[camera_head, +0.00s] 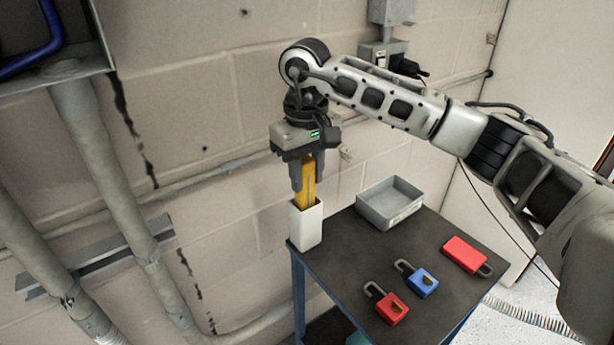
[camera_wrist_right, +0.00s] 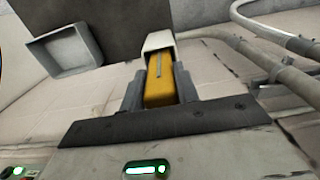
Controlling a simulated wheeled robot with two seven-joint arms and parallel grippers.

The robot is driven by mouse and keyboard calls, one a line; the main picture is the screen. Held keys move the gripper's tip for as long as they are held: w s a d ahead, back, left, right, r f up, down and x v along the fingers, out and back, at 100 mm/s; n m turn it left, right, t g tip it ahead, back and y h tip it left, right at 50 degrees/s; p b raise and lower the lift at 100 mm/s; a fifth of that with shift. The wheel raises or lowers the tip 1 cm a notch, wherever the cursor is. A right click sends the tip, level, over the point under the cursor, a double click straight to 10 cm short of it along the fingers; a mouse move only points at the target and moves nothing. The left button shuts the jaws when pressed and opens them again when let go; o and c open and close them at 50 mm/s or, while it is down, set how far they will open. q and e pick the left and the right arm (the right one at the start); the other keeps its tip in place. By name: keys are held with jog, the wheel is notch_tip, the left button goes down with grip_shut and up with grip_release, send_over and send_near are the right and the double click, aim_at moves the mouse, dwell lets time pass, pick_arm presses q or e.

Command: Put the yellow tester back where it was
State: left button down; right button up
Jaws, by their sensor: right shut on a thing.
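The yellow tester (camera_head: 307,186) stands upright with its lower end inside the white holder (camera_head: 307,224) at the table's back left corner. My right gripper (camera_head: 302,178) is above the holder, pointing down, shut on the tester's upper part. In the right wrist view the tester (camera_wrist_right: 159,82) lies between the two grey fingers, and its far end goes into the white holder's mouth (camera_wrist_right: 158,41). How deep it sits inside is hidden by the holder's walls. My left gripper is not in view.
The dark table (camera_head: 345,255) carries a grey tray (camera_head: 389,203), a red padlock (camera_head: 391,308), a blue padlock (camera_head: 422,283) and another red lock (camera_head: 465,255). Pipes (camera_head: 110,190) run along the wall at left. The middle of the tabletop is clear.

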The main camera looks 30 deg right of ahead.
jog(key=shift+f, duration=0.85)
jog(key=o, duration=1)
